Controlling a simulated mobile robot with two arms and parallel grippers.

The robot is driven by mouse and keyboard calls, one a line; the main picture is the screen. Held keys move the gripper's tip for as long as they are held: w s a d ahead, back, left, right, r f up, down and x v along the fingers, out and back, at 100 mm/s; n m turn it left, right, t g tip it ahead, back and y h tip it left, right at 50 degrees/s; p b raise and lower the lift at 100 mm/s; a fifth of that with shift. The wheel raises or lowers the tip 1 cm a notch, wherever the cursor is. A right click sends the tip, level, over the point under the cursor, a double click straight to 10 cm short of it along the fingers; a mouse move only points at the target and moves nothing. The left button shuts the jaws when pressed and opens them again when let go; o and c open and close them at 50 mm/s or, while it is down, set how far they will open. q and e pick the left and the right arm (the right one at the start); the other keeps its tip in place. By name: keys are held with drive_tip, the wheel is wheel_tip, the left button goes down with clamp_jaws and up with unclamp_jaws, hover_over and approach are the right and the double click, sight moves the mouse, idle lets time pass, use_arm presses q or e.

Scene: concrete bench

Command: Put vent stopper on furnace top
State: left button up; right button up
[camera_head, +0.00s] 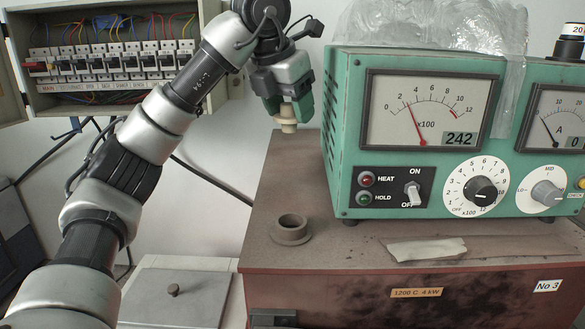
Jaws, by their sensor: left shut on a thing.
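The vent stopper (288,126) is a small cream-coloured plug. My left gripper (289,109) points down and is shut on it, with its green fingers covering the upper part. The stopper's lower end shows near the back left edge of the furnace top (340,245); I cannot tell its exact height above it. A grey-brown round collar with a dark hole (291,229) stands on the furnace top, nearer the front left, below the stopper in the picture. My right gripper is not in view.
A green control box (340,160) with meters and knobs stands right of the collar. A pale strip (427,250) lies in front of it. Clear plastic film (430,30) drapes over the box. A breaker panel (110,60) hangs on the wall. A grey lid with a knob (174,290) lies lower left.

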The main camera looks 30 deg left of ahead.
sight(290, 132)
use_arm(q)
drive_tip(key=f, duration=0.4)
drive_tip(key=shift+w+a+f+p, duration=0.1)
drive_tip(key=shift+w+f+p, duration=0.2)
drive_tip(key=shift+f+p, duration=0.05)
drive_tip(key=x, duration=0.3)
drive_tip(key=shift+s+f+p, duration=0.1)
drive_tip(key=shift+s+p, duration=0.1)
drive_tip(key=shift+p, duration=0.1)
drive_tip(key=f, duration=0.1)
drive_tip(key=f+p, duration=0.1)
drive_tip(key=f, duration=0.1)
drive_tip(key=shift+s+f, duration=0.1)
drive_tip(key=shift+s, duration=0.15)
drive_tip(key=shift+f, duration=0.4)
drive_tip(key=shift+w+f, duration=0.1)
drive_tip(key=shift+w, duration=0.05)
drive_tip(key=shift+f, duration=0.1)
drive_tip(key=o, duration=0.8)
drive_tip(key=shift+o, duration=0.6)
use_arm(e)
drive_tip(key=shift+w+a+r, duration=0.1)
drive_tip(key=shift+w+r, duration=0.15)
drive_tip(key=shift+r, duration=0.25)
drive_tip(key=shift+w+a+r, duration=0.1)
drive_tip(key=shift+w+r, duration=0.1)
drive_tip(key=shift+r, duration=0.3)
